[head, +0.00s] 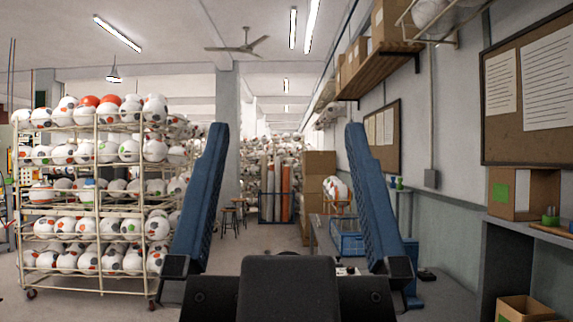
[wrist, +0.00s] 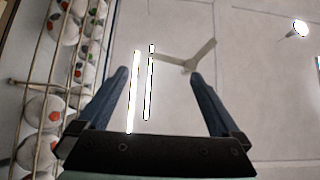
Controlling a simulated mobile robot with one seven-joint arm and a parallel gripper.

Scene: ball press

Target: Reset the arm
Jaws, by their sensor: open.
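My gripper (head: 281,128) rises in the middle of the head view. Its two blue fingers stand wide apart with nothing between them. In the wrist view my gripper (wrist: 163,74) is also open and empty. Behind its fingers that view shows the ceiling, so the gripper points upward. My gripper touches nothing that I can see. Most of the arm below it is hidden.
At the right are a corkboard (head: 530,62) and a grey bench (head: 507,232). A blue crate (head: 347,244) and cardboard boxes (head: 318,180) stand ahead.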

